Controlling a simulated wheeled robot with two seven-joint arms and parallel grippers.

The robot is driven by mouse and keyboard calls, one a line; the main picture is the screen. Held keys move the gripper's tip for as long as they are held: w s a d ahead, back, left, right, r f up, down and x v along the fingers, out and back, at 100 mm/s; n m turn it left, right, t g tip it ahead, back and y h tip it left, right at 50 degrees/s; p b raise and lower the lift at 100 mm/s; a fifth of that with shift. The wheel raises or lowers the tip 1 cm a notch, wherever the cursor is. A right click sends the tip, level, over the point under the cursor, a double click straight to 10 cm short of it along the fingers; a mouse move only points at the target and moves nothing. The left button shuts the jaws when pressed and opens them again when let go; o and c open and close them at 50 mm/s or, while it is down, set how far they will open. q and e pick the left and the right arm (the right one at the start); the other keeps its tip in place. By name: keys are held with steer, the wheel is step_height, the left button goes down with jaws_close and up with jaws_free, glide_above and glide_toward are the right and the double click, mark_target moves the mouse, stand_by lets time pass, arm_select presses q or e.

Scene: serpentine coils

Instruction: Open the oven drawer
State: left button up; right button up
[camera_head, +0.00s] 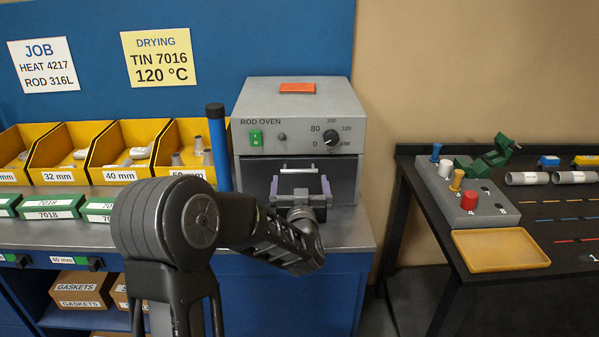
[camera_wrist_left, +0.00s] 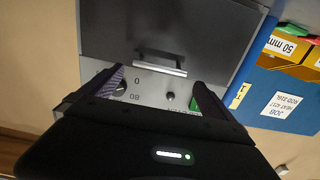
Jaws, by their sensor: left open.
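The rod oven (camera_head: 292,103) is a grey box on the metal bench against the wall. Its dark oven drawer (camera_head: 344,172) fills the lower front and looks closed. A pale bar handle (camera_head: 298,171) runs across the drawer front. My left gripper (camera_head: 300,183) is open and empty in front of the drawer, its fingers spread to either side of the handle's width. In the left wrist view the handle (camera_wrist_left: 160,68) lies across the gap just beyond the fingertips (camera_wrist_left: 159,78). I see no contact with it. My right gripper is not in view.
A blue upright post (camera_head: 218,147) stands close to the oven's left side. Yellow bins (camera_head: 61,158) and green boxes (camera_head: 50,207) line the bench to the left. A dark table with a grey peg block (camera_head: 465,190) and a yellow tray (camera_head: 500,250) stands right, past a gap.

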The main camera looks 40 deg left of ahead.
mark_target(300, 171)
arm_select(q)
steer(key=p+x, duration=0.1)
steer(key=x, duration=0.4)
steer(key=shift+w+a, duration=0.1)
steer(key=c, duration=1.8)
